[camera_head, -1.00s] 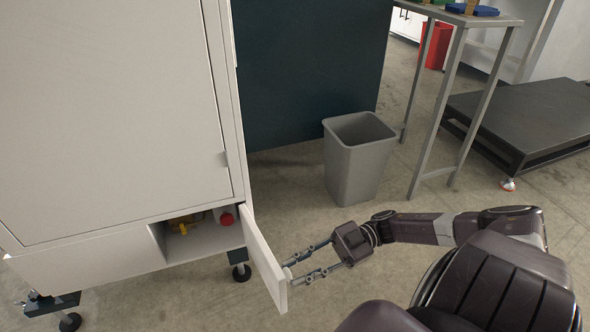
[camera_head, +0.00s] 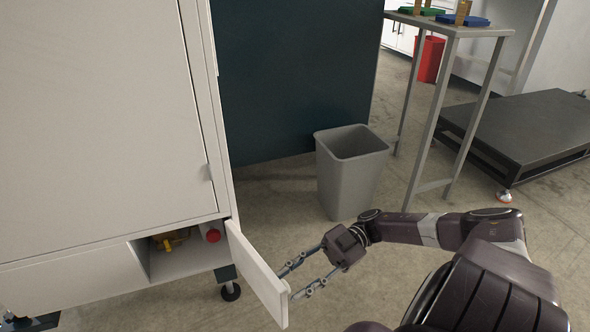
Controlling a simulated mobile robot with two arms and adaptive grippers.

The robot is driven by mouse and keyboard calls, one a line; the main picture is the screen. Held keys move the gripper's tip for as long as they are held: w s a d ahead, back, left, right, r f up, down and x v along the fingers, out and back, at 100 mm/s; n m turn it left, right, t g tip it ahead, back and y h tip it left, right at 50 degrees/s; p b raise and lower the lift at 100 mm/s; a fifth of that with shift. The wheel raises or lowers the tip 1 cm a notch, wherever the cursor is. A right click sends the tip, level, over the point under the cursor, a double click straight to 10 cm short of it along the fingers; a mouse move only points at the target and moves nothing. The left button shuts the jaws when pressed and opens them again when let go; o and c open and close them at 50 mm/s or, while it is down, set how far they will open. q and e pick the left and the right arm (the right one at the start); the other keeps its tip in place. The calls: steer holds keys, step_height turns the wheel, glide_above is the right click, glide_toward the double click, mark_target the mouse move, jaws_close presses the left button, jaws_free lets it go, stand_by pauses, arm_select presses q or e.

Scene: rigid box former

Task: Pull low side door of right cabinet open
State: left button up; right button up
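The white cabinet (camera_head: 100,110) fills the left of the head view. Its low side door (camera_head: 256,277) stands swung out from the corner, showing an open compartment (camera_head: 188,262) with a yellow item (camera_head: 172,241) and a red item (camera_head: 213,236) inside. My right gripper (camera_head: 293,282) is at the door's outer side near its free end, with its two fingers spread apart. The fingertips are close to the door; I cannot tell whether they touch it. The door's handle is not clearly visible. My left gripper is out of view.
A grey waste bin (camera_head: 350,175) stands beyond my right arm. A metal table (camera_head: 450,28) and a low black platform (camera_head: 525,130) are at the right. A dark panel (camera_head: 295,80) stands behind the cabinet. A caster (camera_head: 231,291) is under the cabinet corner.

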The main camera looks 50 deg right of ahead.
steer(key=shift+o, duration=0.6)
steer(key=shift+d, duration=0.1)
steer(key=s+d, duration=0.1)
steer(key=d, duration=1)
steer(key=shift+s+d, duration=0.35)
